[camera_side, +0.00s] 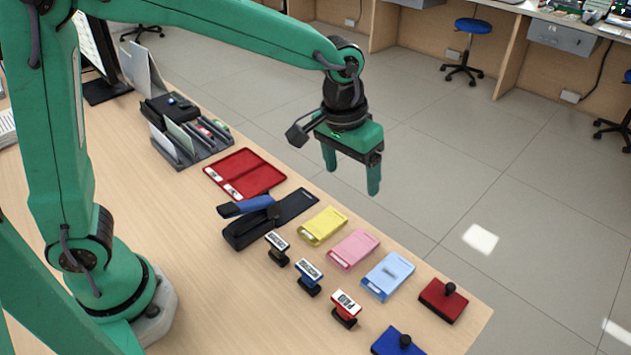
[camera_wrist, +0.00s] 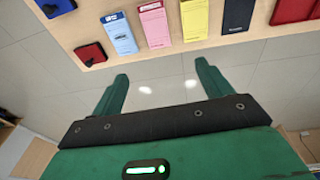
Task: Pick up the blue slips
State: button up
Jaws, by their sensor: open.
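The blue slips (camera_side: 388,274) lie as a flat pad on the wooden counter, at the right end of a row with the pink and yellow pads. They also show in the wrist view (camera_wrist: 119,36), near the top edge. My gripper (camera_side: 352,176) hangs in the air above and behind the row, its two green fingers pointing down, apart and empty. In the wrist view its fingers (camera_wrist: 160,84) are spread, with floor between them and the blue slips beyond the left finger.
Pink slips (camera_side: 353,249) and yellow slips (camera_side: 322,226) lie to the left of the blue slips. A red stamp pad (camera_side: 442,299) sits to the right. A blue pad (camera_side: 398,342) and a red PAID stamp (camera_side: 345,308) stand in front. The counter's far edge runs close behind.

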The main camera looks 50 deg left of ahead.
jog(key=g, duration=0.2)
send_over(394, 268)
jog(key=shift+y, duration=0.4)
notch_tip(394, 268, down, 11)
jog(key=shift+f, duration=1.25)
jog(key=shift+f, duration=0.1)
jog(key=shift+f, duration=2.55)
jog(key=c, duration=1.1)
